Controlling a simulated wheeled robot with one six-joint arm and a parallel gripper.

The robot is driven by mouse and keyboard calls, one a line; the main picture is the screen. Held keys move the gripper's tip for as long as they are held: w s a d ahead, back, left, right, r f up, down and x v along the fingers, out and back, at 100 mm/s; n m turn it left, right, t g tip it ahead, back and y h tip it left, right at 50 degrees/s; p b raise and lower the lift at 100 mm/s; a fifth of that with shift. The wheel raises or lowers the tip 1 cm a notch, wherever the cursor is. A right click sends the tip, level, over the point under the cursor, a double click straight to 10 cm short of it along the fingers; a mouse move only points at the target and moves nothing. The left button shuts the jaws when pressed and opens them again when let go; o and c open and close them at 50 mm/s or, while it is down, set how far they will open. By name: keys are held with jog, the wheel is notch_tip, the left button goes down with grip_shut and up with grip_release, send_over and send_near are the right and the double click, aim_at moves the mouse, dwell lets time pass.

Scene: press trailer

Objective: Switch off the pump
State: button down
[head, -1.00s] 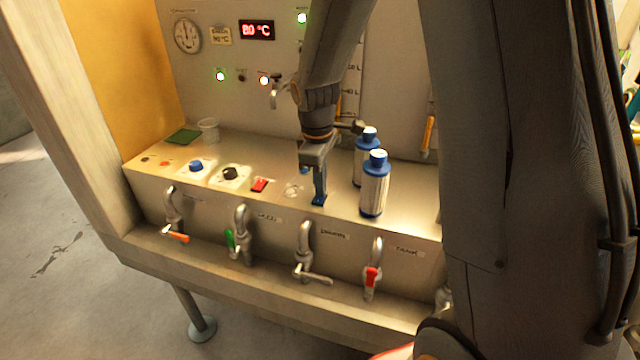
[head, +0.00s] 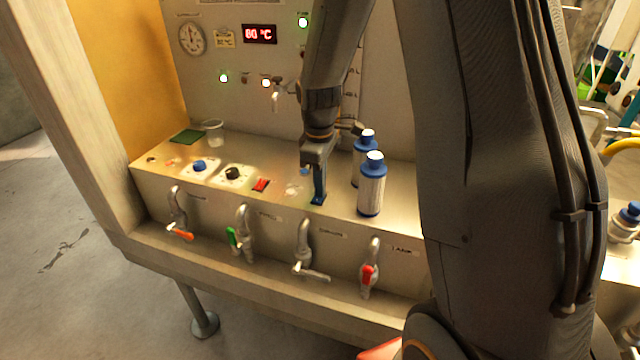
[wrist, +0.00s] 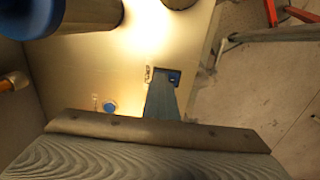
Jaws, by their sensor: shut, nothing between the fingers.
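A small blue switch (head: 317,202) is set in the metal counter top, right of the red switch. It also shows in the wrist view (wrist: 174,77), beside a small label too small to read for certain. My gripper (head: 319,194) is shut and empty, pointing down. Its tip is at the blue switch and hides part of it; in the wrist view the finger (wrist: 163,92) reaches the switch's edge. I cannot tell whether it presses or only hovers, or which way the switch is set.
Two blue-capped bottles (head: 371,188) stand close right of my gripper. A red switch (head: 261,185), black knob (head: 233,173) and blue knob (head: 199,166) are to the left. Several taps (head: 304,248) line the front. A plastic cup (head: 213,133) stands at the back left. Green lamps are lit.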

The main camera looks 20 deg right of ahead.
aim_at(318, 200)
jog(key=shift+s+a+f, duration=0.35)
jog(key=shift+s+a, duration=0.3)
jog(key=shift+s, duration=0.15)
jog(key=shift+d+r+p, duration=0.1)
jog(key=shift+p, duration=0.2)
jog(key=shift+r, duration=0.25)
notch_tip(318, 200, up, 14)
jog(key=shift+a, duration=0.2)
jog(key=b, duration=0.5)
jog(key=shift+w+d+f, duration=0.1)
jog(key=shift+w+f, duration=0.1)
jog(key=shift+w, duration=0.05)
jog(key=b, duration=0.3)
jog(key=shift+s+r+h, duration=0.1)
jog(key=shift+s+h, duration=0.05)
jog(key=shift+h, duration=0.15)
jog(key=shift+s+d+r+b, duration=0.1)
jog(key=shift+s+r+b, duration=0.1)
jog(key=shift+b, duration=0.1)
